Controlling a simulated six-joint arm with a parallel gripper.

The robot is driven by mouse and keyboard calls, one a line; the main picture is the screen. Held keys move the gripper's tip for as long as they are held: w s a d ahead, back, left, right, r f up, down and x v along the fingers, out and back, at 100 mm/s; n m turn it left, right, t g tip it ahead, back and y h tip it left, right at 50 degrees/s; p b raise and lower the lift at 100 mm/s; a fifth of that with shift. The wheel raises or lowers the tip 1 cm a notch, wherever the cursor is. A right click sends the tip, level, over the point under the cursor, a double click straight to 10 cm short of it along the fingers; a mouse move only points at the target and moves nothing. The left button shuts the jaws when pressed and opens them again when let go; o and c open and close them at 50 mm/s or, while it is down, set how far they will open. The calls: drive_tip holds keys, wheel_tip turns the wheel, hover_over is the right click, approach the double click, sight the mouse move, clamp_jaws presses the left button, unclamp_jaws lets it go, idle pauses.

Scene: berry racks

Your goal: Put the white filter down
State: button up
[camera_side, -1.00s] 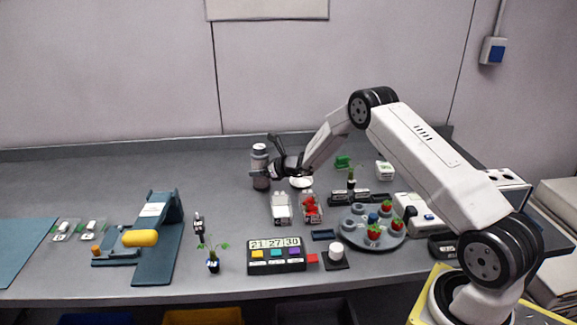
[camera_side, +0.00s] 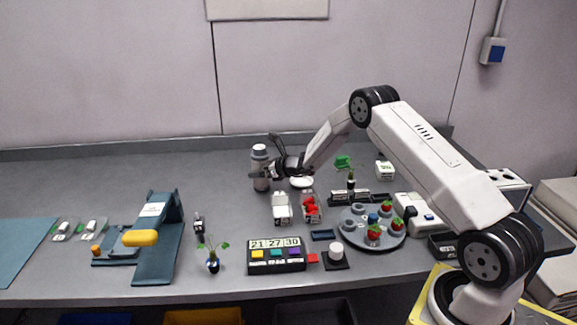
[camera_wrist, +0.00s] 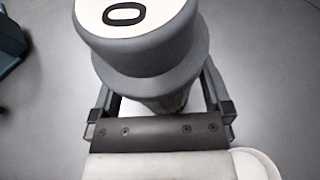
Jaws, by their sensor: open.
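A tall grey bottle-like cylinder with a white top (camera_side: 259,150) stands on the table at the back, left of my arm. In the wrist view its white cap (camera_wrist: 135,15) with a black oval fills the top middle. My gripper (camera_side: 264,172) is open at this cylinder, with one finger on each side in the wrist view (camera_wrist: 160,100). Finger contact is not clear. A low white round thing (camera_side: 301,182) lies on the table just right of my gripper. I cannot tell for certain which of these is the white filter.
Two small trays, one with white items (camera_side: 281,208) and one with red berries (camera_side: 311,207), lie in front of my gripper. A round grey berry rack (camera_side: 355,238) and a timer box (camera_side: 276,255) stand nearer.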

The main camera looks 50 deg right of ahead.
drive_tip(key=v, duration=1.1)
drive_tip(key=shift+s, duration=0.35)
drive_tip(key=shift+r, duration=0.1)
idle(0.4)
drive_tip(key=s+a+n+g, duration=0.3)
drive_tip(key=s+a+n, duration=0.3)
drive_tip(key=n, duration=0.1)
drive_tip(key=s+a+r+n+g+y, duration=0.1)
drive_tip(key=s+a+n+g, duration=0.3)
drive_tip(key=s+a+n, duration=0.2)
drive_tip(key=s+a+r+n+g, duration=0.1)
drive_tip(key=s+a+n+g, duration=0.2)
drive_tip(key=s+a+n, duration=0.3)
drive_tip(key=shift+s+a+n+g+y, duration=0.2)
drive_tip(key=shift+a+n, duration=0.35)
drive_tip(key=shift+n, duration=0.4)
drive_tip(key=shift+s+a+n+g+y, duration=0.15)
drive_tip(key=shift+a+n, duration=0.4)
drive_tip(key=shift+n, duration=0.4)
drive_tip(key=s+r+n+h, duration=0.1)
drive_tip(key=s+n+h, duration=0.2)
drive_tip(key=s+n, duration=0.4)
drive_tip(key=n, duration=0.4)
drive_tip(key=shift+s+a+r+h, duration=0.25)
drive_tip(key=shift+a+r+h, duration=0.05)
drive_tip(key=shift+h, duration=0.05)
